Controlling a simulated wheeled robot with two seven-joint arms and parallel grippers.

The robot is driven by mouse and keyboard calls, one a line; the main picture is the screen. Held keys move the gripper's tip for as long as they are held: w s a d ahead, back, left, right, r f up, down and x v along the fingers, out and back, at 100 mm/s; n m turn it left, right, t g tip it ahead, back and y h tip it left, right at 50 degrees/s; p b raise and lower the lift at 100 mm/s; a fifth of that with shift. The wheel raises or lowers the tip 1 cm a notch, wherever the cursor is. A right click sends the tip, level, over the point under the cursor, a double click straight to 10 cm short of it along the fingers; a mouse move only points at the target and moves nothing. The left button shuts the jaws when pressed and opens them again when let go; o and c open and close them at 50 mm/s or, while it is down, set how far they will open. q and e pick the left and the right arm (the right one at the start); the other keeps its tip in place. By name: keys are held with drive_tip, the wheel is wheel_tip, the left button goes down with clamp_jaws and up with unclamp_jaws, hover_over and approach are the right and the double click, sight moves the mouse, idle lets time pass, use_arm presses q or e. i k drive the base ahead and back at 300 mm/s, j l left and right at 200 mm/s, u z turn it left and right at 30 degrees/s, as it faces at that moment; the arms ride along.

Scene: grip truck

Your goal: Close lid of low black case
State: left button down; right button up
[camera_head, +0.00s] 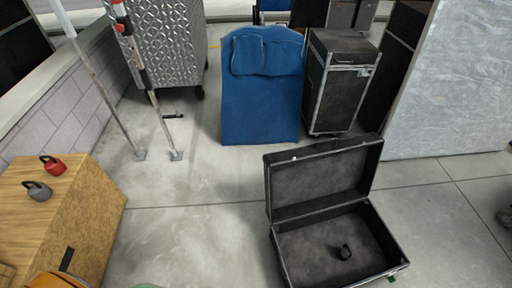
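The low black case (275,248) lies on the floor at the lower right of the middle, its near edge cut off by the bottom of the view. Its lid (322,180) stands open, raised at the back and tilted away, with the dark inner face showing. Neither of my grippers can be made out in this view.
A wooden box (95,215) at left carries a red kettlebell (53,166) and a grey one (37,190). Behind the case stand a blue padded panel (262,105), a tall black case (338,95) and a grey slab (450,80). Floor left of the case is clear.

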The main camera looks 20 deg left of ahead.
sight(329, 173)
drive_tip(key=i+j+z, duration=0.2)
drive_tip(key=j, duration=0.25)
drive_tip(key=i+j+z, duration=0.2)
drive_tip(key=j, duration=0.25)
drive_tip(key=j+z, duration=0.2)
drive_tip(key=j, duration=0.3)
drive_tip(key=j+z, duration=0.2)
drive_tip(key=j, duration=0.3)
drive_tip(key=i+j+z, duration=0.3)
drive_tip(key=i+j, duration=0.1)
drive_tip(key=i, duration=0.05)
